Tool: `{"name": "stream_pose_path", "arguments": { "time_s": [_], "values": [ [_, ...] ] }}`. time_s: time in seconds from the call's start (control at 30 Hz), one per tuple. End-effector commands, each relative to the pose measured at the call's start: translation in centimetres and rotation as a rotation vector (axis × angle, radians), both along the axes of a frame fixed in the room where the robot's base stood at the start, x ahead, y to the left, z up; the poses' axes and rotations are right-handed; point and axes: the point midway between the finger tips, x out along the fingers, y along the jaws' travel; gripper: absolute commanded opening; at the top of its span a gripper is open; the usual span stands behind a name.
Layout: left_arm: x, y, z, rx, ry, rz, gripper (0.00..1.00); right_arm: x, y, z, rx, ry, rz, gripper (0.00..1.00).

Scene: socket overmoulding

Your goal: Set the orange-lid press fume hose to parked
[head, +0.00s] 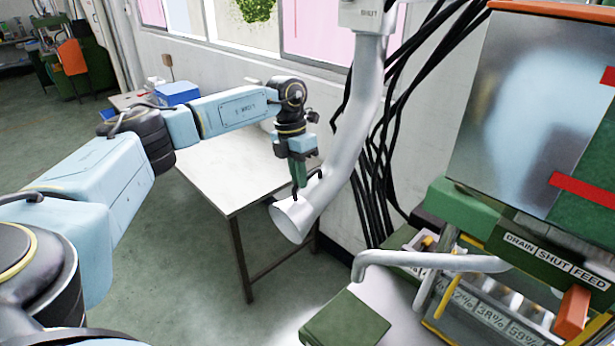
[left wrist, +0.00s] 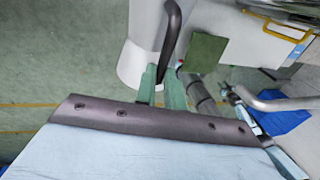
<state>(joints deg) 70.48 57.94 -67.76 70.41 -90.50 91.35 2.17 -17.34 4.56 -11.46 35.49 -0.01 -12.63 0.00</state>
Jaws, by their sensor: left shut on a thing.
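The fume hose (head: 358,130) is a pale grey-white tube that hangs from a box marked SHUT at the top and ends in a flared hood (head: 291,220). The hood hangs in front of the white table, left of the press (head: 520,110). My left gripper (head: 302,188) is shut on the dark handle of the hood. In the left wrist view the green fingers (left wrist: 162,92) close around the dark curved handle (left wrist: 172,45), beside the pale hood (left wrist: 142,60). The press has an orange lid edge (head: 560,10) at the top right. My right gripper is not in view.
A white table (head: 225,175) stands behind the hood, with a blue box (head: 177,93) beyond it. Black cables (head: 375,150) hang along the wall. A grey bar (head: 430,261) and a green block (head: 345,322) are at the front right. Open floor lies left of the table.

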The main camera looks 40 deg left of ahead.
Motion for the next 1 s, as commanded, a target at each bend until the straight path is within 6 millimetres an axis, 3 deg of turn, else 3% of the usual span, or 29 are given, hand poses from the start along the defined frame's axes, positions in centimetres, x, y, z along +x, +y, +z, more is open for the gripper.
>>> {"name": "stream_pose_path", "arguments": {
  "time_s": [0.2, 0.23, 0.4, 0.77, 1.0],
  "values": [
    [0.2, -0.1, 0.1, 0.0, -0.006, 0.002, 0.0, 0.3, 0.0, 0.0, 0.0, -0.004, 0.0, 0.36],
    [0.2, -0.1, 0.1, 0.0, -0.006, 0.002, 0.13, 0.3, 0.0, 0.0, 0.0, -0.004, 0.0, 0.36],
    [0.2, -0.1, 0.1, 0.0, -0.004, 0.002, 0.32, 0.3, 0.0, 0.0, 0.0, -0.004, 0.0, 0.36],
    [0.2, 0.0, 0.7, 0.001, -0.003, 0.001, 0.32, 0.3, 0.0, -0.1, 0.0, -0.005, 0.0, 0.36],
    [0.4, 0.9, 5.0, 0.0, -0.007, 0.002, 0.32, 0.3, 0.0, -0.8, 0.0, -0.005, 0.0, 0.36]
  ]
}}
